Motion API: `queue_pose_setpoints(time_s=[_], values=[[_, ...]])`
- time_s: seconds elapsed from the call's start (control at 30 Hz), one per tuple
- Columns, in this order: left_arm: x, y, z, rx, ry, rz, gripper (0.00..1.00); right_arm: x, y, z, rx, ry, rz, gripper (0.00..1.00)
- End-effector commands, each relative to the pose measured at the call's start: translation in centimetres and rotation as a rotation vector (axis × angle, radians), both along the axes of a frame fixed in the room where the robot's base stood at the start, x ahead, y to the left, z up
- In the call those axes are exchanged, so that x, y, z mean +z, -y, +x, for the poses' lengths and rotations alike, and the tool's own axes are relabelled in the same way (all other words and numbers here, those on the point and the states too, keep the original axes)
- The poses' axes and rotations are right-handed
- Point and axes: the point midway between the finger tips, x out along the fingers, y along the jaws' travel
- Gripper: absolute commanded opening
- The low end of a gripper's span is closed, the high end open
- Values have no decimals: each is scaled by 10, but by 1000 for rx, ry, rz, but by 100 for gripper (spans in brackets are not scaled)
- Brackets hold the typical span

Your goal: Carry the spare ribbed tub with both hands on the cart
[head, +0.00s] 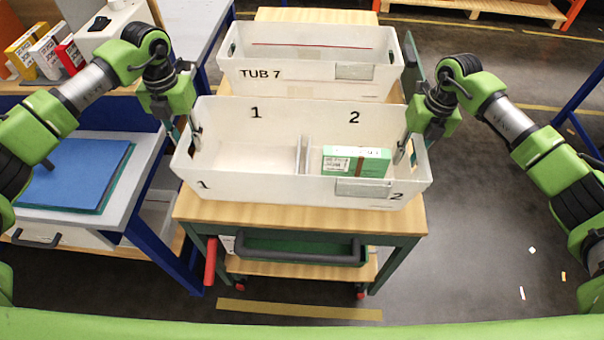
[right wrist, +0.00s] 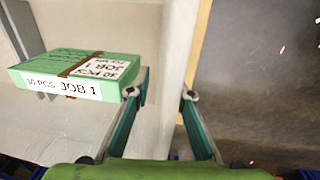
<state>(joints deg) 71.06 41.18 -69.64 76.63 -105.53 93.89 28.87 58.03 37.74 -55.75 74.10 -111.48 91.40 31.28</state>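Two white tubs stand on the cart (head: 300,216). The front tub (head: 260,187) is marked 1 and 2, with a divider (head: 301,155) inside. A green box (head: 356,161) labelled JOB 1 in the right wrist view (right wrist: 82,74) lies in its compartment 2. The rear tub (head: 300,75) is marked TUB 7. I cannot make out ribs on either. My left gripper (head: 187,138) is at the front tub's left end wall, one finger inside, apparently open. My right gripper (right wrist: 161,94) is open astride the right end wall (right wrist: 180,60), one finger each side.
A bench with blue sheets (head: 75,172) stands close on the left. Small boxes (head: 45,52) stand on a shelf at the upper left. The cart has a dark handle (head: 298,252) in front. The floor (head: 480,270) on the right is mostly free, with small scraps.

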Motion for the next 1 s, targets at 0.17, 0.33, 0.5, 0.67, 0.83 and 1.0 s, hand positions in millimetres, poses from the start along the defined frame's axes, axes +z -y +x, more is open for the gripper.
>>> queue_pose_setpoints(time_s=[0.17, 0.33, 0.5, 0.67, 0.83, 1.0], values=[[13, 0, 1, 1, 2, 0, 26, 1, 0, 0, -1, 1, 1, 21], [48, 0, 1, 1, 5, 0, 26, 1, 0, 0, -1, 1, 2, 21], [84, 0, 1, 0, 5, 0, 26, 1, 0, 0, -1, 1, 2, 21], [108, 0, 0, -1, 2, 0, 26, 1, 0, 0, -1, 1, 2, 21], [119, 0, 0, -1, 1, 0, 26, 3, 0, 1, -1, 2, 2, 21], [120, 0, 0, -1, 0, 0, 26, 23, 2, 1, 0, 5, 3, 21]])
